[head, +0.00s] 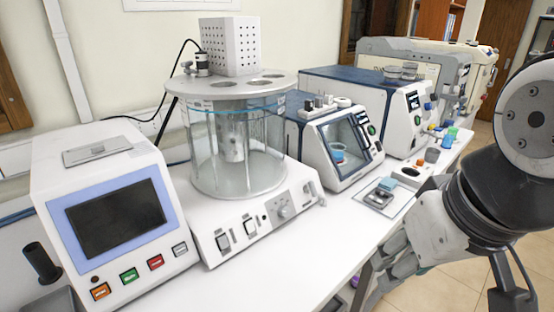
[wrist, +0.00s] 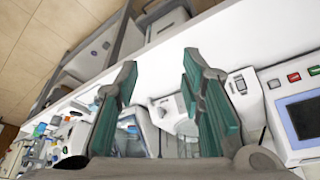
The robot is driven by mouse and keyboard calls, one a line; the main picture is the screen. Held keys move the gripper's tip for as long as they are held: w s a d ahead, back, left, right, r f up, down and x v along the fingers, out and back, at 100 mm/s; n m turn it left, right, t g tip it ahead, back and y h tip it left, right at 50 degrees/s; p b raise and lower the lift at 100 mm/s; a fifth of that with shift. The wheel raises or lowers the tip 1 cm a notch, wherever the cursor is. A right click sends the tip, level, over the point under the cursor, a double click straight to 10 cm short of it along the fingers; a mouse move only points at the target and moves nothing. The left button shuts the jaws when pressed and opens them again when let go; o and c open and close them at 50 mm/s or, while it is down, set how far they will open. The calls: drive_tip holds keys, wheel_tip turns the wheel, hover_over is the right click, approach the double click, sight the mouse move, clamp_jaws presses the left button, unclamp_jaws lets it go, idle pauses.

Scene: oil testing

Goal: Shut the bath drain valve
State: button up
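The bath is a clear glass cylinder (head: 232,150) under a round grey lid, on a white control base (head: 258,222) with switches and a knob. A small pale fitting (head: 316,190) sits at the base's right end. It may be the drain valve, but it is too small to tell whether it is open or shut. My gripper (wrist: 160,62) is open and empty, its two green-padded fingers wide apart in the wrist view. In the head view my arm reaches in from the right, with the gripper low in front of the bench, apart from the bath.
A white box with a dark screen (head: 115,217) stands left of the bath. An instrument with a glass window (head: 345,140) stands to its right. A tray with small items (head: 380,195) lies near the bench edge. The white bench front (head: 300,255) is clear.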

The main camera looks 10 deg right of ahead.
drive_tip(key=w+n+y+b, duration=0.1)
drive_tip(key=w+n+b, duration=0.3)
drive_tip(key=w, duration=1.4)
drive_tip(key=n+y+b, duration=0.2)
drive_tip(key=n+b, duration=0.1)
drive_tip(key=b, duration=0.3)
approach(314, 186)
drive_tip(key=b+x, duration=0.2)
drive_tip(key=x, duration=0.7)
drive_tip(key=shift+w+a+f, duration=0.15)
drive_tip(key=shift+g, duration=0.3)
clamp_jaws()
